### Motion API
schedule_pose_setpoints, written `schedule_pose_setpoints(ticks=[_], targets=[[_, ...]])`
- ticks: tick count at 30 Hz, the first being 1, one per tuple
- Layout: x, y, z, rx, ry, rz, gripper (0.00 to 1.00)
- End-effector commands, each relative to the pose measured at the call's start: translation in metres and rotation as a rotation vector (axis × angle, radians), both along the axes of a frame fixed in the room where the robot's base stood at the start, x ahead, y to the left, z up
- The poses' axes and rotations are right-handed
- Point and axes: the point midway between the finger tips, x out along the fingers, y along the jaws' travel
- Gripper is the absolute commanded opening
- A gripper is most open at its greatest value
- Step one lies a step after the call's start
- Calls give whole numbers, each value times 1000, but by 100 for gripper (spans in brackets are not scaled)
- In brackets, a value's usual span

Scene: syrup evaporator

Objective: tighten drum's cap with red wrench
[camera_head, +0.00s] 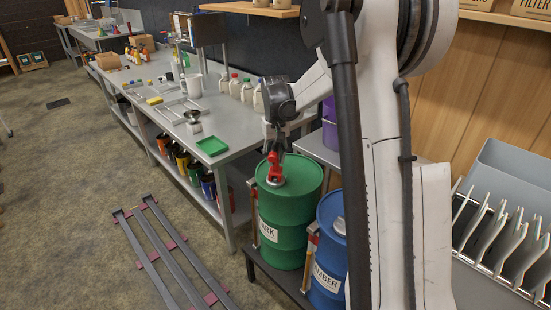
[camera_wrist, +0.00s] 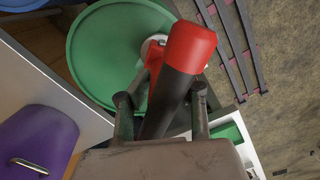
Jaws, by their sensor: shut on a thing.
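A green drum (camera_head: 286,215) with a partly readable label ending in "RK" stands beside a blue drum (camera_head: 330,255) labelled "AMBER". The red wrench (camera_head: 274,170) is over the green drum's lid, with its lower end at the pale cap (camera_head: 275,181). My gripper (camera_head: 278,146) is above the lid, shut on the wrench. In the wrist view the wrench's black handle (camera_wrist: 170,100) lies between my two fingers, with a red end nearest the camera. The cap (camera_wrist: 152,44) is mostly hidden behind the wrench there, so I cannot tell how the jaw sits on it.
A long steel bench (camera_head: 205,125) with jugs, a green tray (camera_head: 212,146) and small tools runs along the left. A purple drum (camera_head: 329,132) is behind my arm. A grey bin (camera_head: 510,170) with upright plates is at right. Metal rails (camera_head: 160,250) lie on the floor.

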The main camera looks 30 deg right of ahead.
Motion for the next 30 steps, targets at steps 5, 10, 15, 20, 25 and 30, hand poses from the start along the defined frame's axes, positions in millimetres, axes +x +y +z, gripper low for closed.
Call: schedule_pose_setpoints(ticks=[5,10,15,20,25,30], targets=[[0,0,0,0,0,-203,0],[0,0,0,0,0,-265,0],[0,0,0,0,0,-429,0],[0,0,0,0,0,-517,0],[0,0,0,0,0,-522,0],[0,0,0,0,0,-490,0]])
